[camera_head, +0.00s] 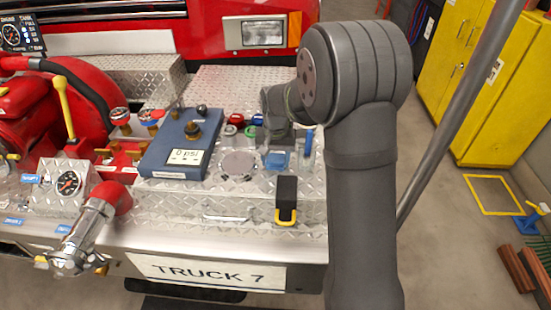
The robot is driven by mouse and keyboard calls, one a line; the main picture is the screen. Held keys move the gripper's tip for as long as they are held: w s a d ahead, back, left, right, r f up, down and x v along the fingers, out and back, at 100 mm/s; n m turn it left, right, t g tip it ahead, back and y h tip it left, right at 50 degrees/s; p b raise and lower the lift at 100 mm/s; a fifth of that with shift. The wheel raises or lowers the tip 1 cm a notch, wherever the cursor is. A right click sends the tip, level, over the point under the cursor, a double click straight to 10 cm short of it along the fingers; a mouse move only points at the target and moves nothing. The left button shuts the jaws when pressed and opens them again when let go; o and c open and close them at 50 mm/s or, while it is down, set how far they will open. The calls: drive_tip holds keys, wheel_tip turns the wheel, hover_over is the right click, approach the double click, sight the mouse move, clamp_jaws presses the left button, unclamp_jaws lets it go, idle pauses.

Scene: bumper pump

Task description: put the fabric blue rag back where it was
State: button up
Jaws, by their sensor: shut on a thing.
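The blue rag (276,161) shows as a small light-blue patch above the diamond-plate top of the truck's bumper. My gripper (277,146) is just above it, seen small and partly behind my own arm. The jaws are shut on the rag. The fingertips are hard to make out, and I cannot tell whether the rag touches the plate.
A blue gauge box reading 0 psi (187,157) and a round metal lid (238,165) lie to the left. Coloured caps (237,119) sit behind. A grey pole (455,115) rises at right.

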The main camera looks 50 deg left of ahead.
sight(275, 158)
drive_tip(key=shift+f, duration=0.1)
drive_tip(key=o, duration=0.7)
drive_tip(key=shift+c, duration=0.2)
wheel_tip(275, 158, up, 12)
drive_tip(key=shift+f, duration=4.1)
